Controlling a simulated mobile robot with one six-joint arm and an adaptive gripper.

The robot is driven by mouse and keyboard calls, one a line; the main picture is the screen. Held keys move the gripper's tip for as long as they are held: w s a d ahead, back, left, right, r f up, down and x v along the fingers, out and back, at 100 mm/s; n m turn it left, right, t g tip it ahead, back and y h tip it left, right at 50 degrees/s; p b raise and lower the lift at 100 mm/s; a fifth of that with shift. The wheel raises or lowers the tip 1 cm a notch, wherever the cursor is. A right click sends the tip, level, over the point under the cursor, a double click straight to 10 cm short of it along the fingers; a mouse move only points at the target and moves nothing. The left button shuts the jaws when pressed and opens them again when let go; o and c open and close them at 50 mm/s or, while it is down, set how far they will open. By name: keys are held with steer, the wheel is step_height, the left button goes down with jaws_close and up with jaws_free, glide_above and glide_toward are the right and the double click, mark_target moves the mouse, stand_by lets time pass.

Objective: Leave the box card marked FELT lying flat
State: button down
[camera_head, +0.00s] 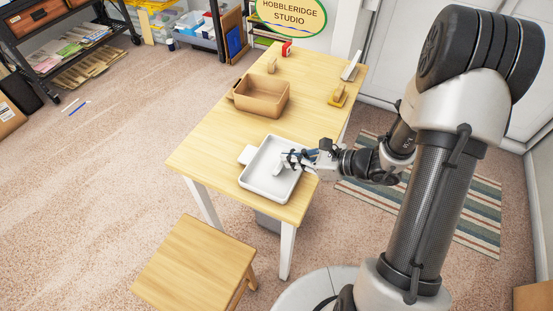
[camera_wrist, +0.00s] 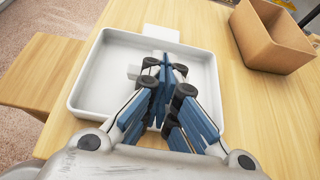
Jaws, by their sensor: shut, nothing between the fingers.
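My gripper (camera_head: 291,158) is shut and empty, over the white tray (camera_head: 256,186) on the wooden table. In the wrist view its blue fingers (camera_wrist: 165,65) meet above the middle of the tray (camera_wrist: 83,88). A small white piece (camera_wrist: 134,72) shows in the tray beside the fingertips, partly hidden by them. A pale flat card-like piece (camera_head: 246,155) pokes out past the tray's left rim in the head view; it also shows beyond the far rim in the wrist view (camera_wrist: 161,33). I can read no FELT mark on either piece. An open brown box (camera_head: 262,108) stands behind the tray.
A tan block (camera_head: 271,65), a red item (camera_head: 286,49), a yellow item (camera_head: 338,96) and a pale tilted panel (camera_head: 351,66) stand farther back. Table between tray and brown box is clear. A wooden stool (camera_head: 194,265) stands in front.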

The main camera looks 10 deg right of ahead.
steer(key=shift+p+v, duration=0.85)
steer(key=shift+v, duration=1.35)
steer(key=s+a+r+n+g+h, duration=0.2)
steer(key=s+a+r+n+g, duration=0.4)
steer(key=s+a+r+n, duration=0.5)
steer(key=s+d+r+n+t+h, duration=0.3)
steer(key=s+d+r+n+h, duration=0.5)
steer(key=n, duration=0.6)
steer(key=shift+s+d+r, duration=0.4)
steer(key=shift+d+r, duration=0.05)
steer(key=shift+r, duration=0.1)
